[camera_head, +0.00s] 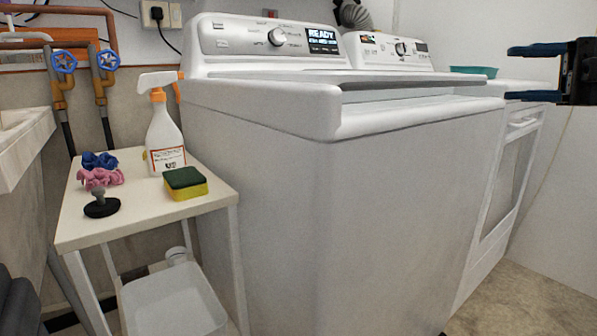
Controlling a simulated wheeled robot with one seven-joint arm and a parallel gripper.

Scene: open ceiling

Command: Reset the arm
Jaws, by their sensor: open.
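My gripper (512,72) is at the upper right edge of the head view. Its two dark blue fingers point left, one above the other, with a clear gap between them. Nothing is held between them. Part of its black body shows at the right edge, and the rest of my arm is out of view. The gripper appears in front of the white wall, to the right of the machines' control panels.
A white washer (270,200) fills the middle, with a dryer (512,170) beyond it. A small table (135,222) at left holds a spray bottle (165,135), sponge (185,183), scrunchies (100,178) and black stopper (101,204). Bare floor (530,307) shows at lower right.

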